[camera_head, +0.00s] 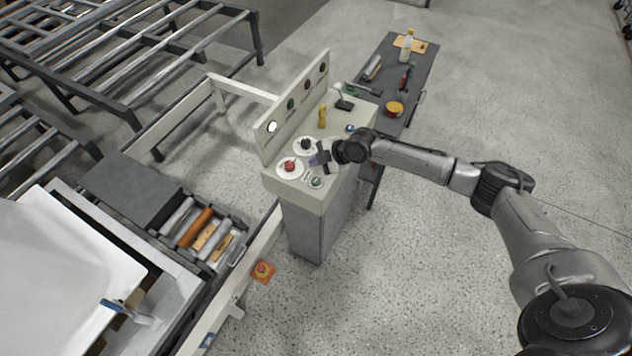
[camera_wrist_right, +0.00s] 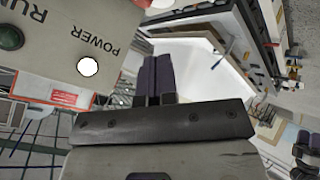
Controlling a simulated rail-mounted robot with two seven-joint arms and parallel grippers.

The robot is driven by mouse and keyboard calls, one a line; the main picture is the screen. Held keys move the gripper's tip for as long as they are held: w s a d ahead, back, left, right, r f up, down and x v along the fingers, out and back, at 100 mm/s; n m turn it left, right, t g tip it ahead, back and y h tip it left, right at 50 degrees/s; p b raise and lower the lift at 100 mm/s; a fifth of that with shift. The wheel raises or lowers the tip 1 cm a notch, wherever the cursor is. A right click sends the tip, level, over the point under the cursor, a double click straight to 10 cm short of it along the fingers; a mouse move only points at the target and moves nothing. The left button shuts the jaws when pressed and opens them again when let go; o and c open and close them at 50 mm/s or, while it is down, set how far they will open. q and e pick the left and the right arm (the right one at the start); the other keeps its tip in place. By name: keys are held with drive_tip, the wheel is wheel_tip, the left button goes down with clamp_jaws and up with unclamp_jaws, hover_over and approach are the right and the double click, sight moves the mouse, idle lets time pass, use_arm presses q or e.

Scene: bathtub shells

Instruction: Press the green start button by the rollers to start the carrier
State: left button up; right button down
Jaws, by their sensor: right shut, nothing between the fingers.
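The green start button (camera_head: 316,182) is on the top of the pale control console (camera_head: 310,203), near its front edge. A red button (camera_head: 289,166) on a white disc and a black knob (camera_head: 305,145) are beside it. My right gripper (camera_head: 314,159) is over the console top, close to these controls and a little behind the green button in the picture. Its fingers (camera_wrist_right: 155,78) are shut and empty in the right wrist view. I cannot tell its height above the console. The green button cannot be made out in the wrist view. My left gripper is not in view.
The console's upright panel carries a lit white POWER lamp (camera_head: 272,127), which also shows in the wrist view (camera_wrist_right: 88,67). A yellow bottle-like item (camera_head: 322,115) stands behind my gripper. A dark bench (camera_head: 393,75) is behind; rollers (camera_head: 170,60) and a white shell (camera_head: 60,270) are left.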

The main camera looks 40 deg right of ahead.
drive_tip(key=b, duration=0.4)
hover_over(316, 182)
wheel_tip(316, 182, down, 6)
drive_tip(key=shift+d+r, duration=0.1)
drive_tip(key=shift+f, duration=0.4)
idle(0.9)
drive_tip(key=shift+b, duration=0.3)
drive_tip(key=shift+f+b, duration=0.3)
drive_tip(key=shift+f, duration=0.15)
idle(0.6)
